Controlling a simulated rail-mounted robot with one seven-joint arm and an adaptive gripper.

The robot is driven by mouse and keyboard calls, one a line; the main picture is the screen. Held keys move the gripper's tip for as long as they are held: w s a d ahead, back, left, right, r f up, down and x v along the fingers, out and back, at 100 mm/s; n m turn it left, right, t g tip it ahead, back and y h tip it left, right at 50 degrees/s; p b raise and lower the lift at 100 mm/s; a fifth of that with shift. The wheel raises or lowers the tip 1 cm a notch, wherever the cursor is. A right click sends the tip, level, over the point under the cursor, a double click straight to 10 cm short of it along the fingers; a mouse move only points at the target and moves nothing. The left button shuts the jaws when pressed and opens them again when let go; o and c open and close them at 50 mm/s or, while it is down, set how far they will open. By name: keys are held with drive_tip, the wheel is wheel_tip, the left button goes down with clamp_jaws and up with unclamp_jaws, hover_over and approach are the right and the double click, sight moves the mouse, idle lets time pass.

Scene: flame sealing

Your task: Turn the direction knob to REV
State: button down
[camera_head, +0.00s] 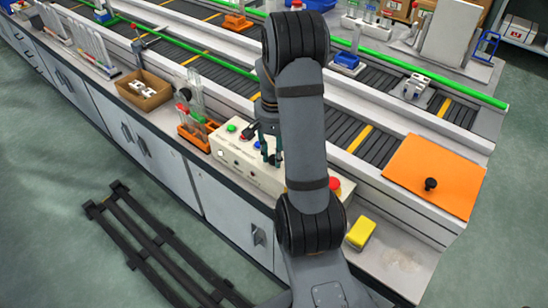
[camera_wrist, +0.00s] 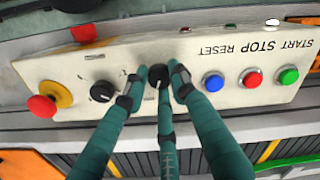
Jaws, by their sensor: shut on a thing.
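The cream control box (camera_head: 232,150) stands at the counter's front edge in the head view, partly hidden by my arm. In the wrist view the box's panel (camera_wrist: 130,60) appears upside down. My three-fingered gripper (camera_wrist: 160,82) is over the panel, its fingertips closed around a black knob (camera_wrist: 158,72). Fingers cover part of this knob, so its pointer and any REV mark cannot be read. A second black knob (camera_wrist: 102,92) sits beside it, apart from the grip. In the head view my gripper (camera_head: 267,150) reaches down to the box.
Blue (camera_wrist: 213,82), red (camera_wrist: 252,78) and green (camera_wrist: 288,75) buttons lie on one side of the gripped knob. A red emergency stop (camera_wrist: 42,106) on a yellow base lies on the other. An orange tube rack (camera_head: 196,130) stands close to the box; conveyors run behind.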

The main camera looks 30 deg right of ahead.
sight(274, 158)
drive_tip(key=shift+m, duration=0.6)
drive_tip(key=shift+b, duration=0.3)
drive_tip(key=c, duration=1.4)
unclamp_jaws()
wheel_tip(274, 158, up, 12)
